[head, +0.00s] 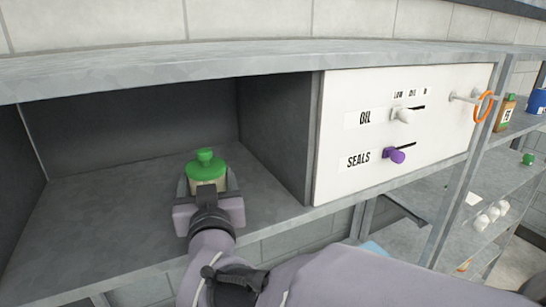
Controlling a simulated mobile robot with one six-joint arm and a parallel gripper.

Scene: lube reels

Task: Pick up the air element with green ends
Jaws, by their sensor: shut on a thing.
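The air element (207,167) stands upright in the open grey shelf bay at the left of the head view. Its visible top end is green with a knob, and a pale cream body shows just below it. My gripper (207,184) reaches into the bay from the front and is shut on the air element, with a finger at each side. The lower part of the element is hidden behind my gripper, so I cannot tell whether it touches the shelf floor.
The bay's side wall (275,130) stands to the right, and the shelf board (250,62) runs overhead. A white panel (350,110) has a white knob (403,115) and a purple knob (395,155). An orange ring (484,107) hangs farther right. The bay floor (85,215) is clear.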

